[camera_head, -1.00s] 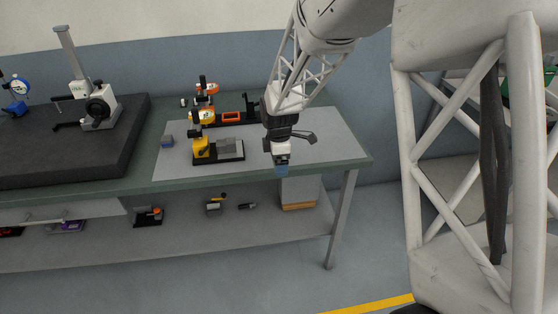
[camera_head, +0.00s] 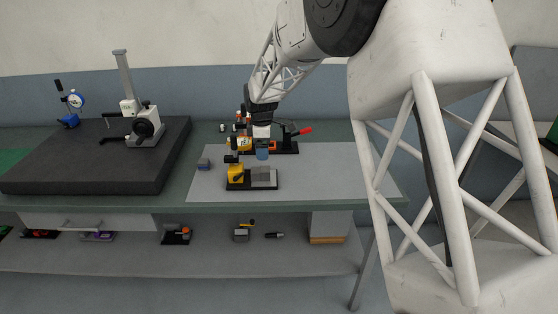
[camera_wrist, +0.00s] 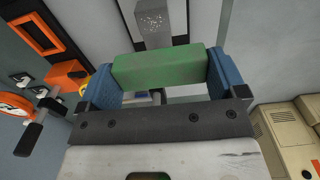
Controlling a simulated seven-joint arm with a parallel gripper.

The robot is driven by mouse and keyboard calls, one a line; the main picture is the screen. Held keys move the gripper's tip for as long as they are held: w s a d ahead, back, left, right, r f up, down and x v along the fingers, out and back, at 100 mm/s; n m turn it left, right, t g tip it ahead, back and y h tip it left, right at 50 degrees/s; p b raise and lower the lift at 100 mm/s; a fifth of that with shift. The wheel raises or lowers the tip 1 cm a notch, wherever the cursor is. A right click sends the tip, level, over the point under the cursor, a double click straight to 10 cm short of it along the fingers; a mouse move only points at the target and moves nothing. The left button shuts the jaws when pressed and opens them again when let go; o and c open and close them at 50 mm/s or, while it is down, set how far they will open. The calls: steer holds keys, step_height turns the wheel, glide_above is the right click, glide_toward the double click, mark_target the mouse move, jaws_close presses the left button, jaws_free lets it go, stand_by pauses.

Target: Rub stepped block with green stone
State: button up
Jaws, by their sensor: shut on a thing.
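My gripper (camera_head: 262,153) is above the grey mat, just behind and above the stepped block. Its two blue fingers are shut on the green stone (camera_wrist: 160,67), a long bar lying across between them in the wrist view. The stone cannot be made out in the head view. The stepped block (camera_head: 264,174) is grey and sits on a black base beside a yellow clamp (camera_head: 236,174). A grey block with a speckled face shows beyond the stone in the wrist view; I cannot tell whether it is the stepped block. No contact is visible.
A dark surface plate (camera_head: 90,165) with a gauge stand (camera_head: 143,125) lies to the left. A small blue-grey block (camera_head: 203,163) is on the mat (camera_head: 330,175). The mat's right side is clear.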

steer(key=shift+w+a+r, duration=0.3)
steer(key=shift+w+a, duration=0.15)
steer(key=shift+a, duration=0.25)
